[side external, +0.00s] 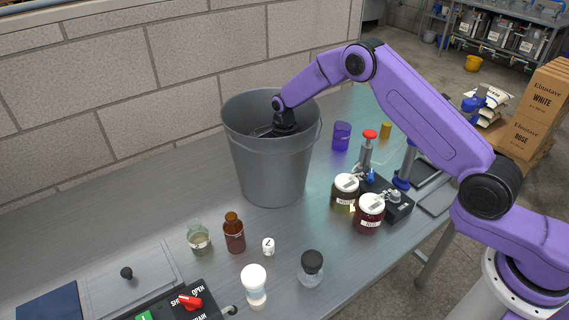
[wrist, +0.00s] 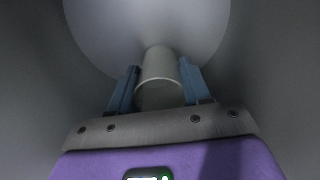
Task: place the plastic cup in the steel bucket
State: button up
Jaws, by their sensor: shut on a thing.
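The steel bucket (side external: 270,165) stands upright on the metal bench near the wall, and its grey inside (wrist: 90,25) surrounds the wrist view. My gripper (wrist: 160,70) reaches down through the bucket's mouth. Its two blue-grey fingers are shut on the plastic cup (wrist: 158,90), a pale, whitish cup, one finger on each side. The cup is inside the bucket, over its round floor. I cannot tell whether it touches the floor. In the side view the bucket's wall hides the cup and the fingertips.
Right of the bucket stand a purple cup (side external: 341,135), two dark jars with white lids (side external: 370,213) and a black device with a red-topped post. In front are a brown bottle (side external: 234,234), a clear jar (side external: 199,238) and small containers.

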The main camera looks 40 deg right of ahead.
jog(key=shift+f, duration=0.15)
jog(key=o, duration=1.1)
jog(key=shift+c, duration=0.2)
notch_tip(320, 180, up, 12)
jog(key=shift+r, duration=0.2)
